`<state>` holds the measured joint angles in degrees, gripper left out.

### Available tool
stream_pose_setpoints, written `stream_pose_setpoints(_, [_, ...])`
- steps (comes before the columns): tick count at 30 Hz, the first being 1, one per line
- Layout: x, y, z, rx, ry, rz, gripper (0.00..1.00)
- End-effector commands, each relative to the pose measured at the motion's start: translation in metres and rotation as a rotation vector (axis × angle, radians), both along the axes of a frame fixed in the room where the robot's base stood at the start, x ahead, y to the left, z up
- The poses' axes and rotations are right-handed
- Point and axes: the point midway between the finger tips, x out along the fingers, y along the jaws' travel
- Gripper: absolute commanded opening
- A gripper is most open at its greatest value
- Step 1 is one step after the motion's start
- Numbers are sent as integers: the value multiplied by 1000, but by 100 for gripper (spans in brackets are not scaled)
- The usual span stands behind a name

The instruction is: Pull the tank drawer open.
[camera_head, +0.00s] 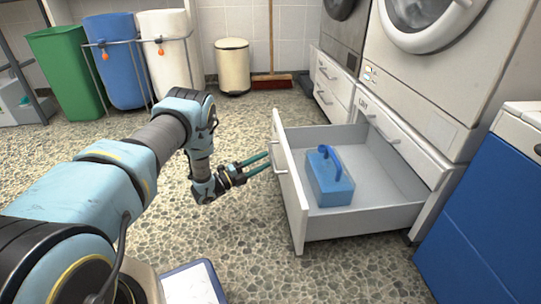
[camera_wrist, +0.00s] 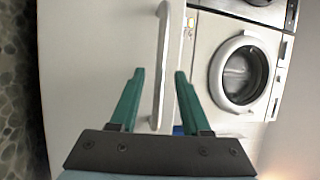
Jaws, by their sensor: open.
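The drawer (camera_head: 291,200) under the right-hand machine stands pulled well out, its inside open to view. A blue box with a handle (camera_head: 330,180), which may be the tank, sits in it against the front panel side. My gripper (camera_head: 262,163) is at the outer face of the drawer front. In the wrist view my gripper (camera_wrist: 160,72) has its two green fingers apart, with the pale bar handle (camera_wrist: 161,45) between them. I cannot tell whether either finger touches the bar.
A shut panel marked with small lettering (camera_head: 400,140) is above the drawer. A blue cabinet (camera_head: 480,215) stands close at the right. A cream bin (camera_head: 233,68), a red broom (camera_head: 272,82) and coloured bins (camera_head: 125,60) are at the back. The pebbled floor left of the drawer is clear.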

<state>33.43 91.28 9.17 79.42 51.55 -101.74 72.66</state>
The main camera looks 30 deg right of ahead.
Motion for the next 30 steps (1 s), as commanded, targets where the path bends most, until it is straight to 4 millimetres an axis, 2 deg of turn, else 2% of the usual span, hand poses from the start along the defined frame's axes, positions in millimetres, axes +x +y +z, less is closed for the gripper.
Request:
stream_pose_setpoints(1, [0, 12, 1, 3, 4, 2, 47])
stream_pose_setpoints(6, [-2, 42, -5, 2, 3, 1, 47])
stream_pose_setpoints(12, [-2, 62, -10, 1, 1, 2, 47])
stream_pose_setpoints(27, [-2, 64, -11, 0, 1, 1, 47])
stream_pose_setpoints(30, [4, 64, -7, 11, 6, 14, 47])
